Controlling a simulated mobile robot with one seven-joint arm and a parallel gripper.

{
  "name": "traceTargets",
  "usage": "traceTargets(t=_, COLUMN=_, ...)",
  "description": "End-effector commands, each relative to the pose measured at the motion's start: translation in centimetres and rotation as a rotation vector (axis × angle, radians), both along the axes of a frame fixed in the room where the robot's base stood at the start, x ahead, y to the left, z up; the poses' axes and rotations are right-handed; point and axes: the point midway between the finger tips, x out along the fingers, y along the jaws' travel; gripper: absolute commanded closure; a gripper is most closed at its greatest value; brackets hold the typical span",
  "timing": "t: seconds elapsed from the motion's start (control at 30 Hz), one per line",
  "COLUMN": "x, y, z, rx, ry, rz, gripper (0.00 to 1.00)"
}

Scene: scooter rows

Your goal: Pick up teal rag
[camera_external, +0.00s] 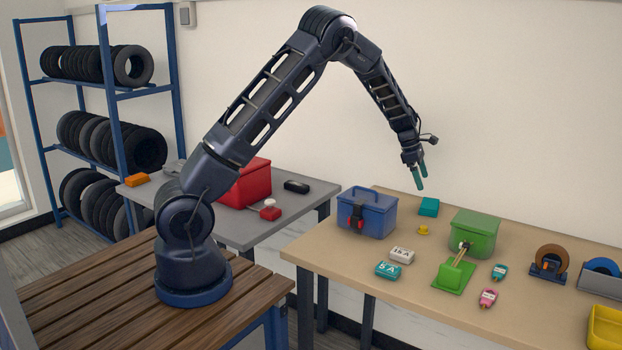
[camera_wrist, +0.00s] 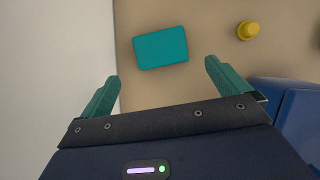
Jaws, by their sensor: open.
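The teal rag (camera_external: 429,207) is a small folded block lying on the tan table, behind and between the blue box and the green box. In the wrist view the teal rag (camera_wrist: 161,50) lies flat ahead of my fingertips, roughly midway between them and a little to the left. Nothing hides the rag.
The blue box (camera_external: 367,214) stands just left of the rag and the green box (camera_external: 475,234) to its right. A yellow knob-like piece (camera_external: 423,230) sits in front of it. White (camera_external: 402,255) and teal (camera_external: 388,270) labelled blocks lie nearer the front. The wall is close behind.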

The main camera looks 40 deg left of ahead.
Motion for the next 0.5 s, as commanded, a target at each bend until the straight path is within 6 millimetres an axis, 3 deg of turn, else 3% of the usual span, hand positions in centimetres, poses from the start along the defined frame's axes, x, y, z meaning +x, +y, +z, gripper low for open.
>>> traceTargets(t=0.2, x=0.2, y=-1.2, z=-3.0, rx=0.002, ry=0.002, rz=-0.001, gripper=0.0)
traceTargets(t=0.5, x=0.4, y=-1.9, z=-5.0, rx=0.002, ry=0.001, rz=-0.001, gripper=0.0)
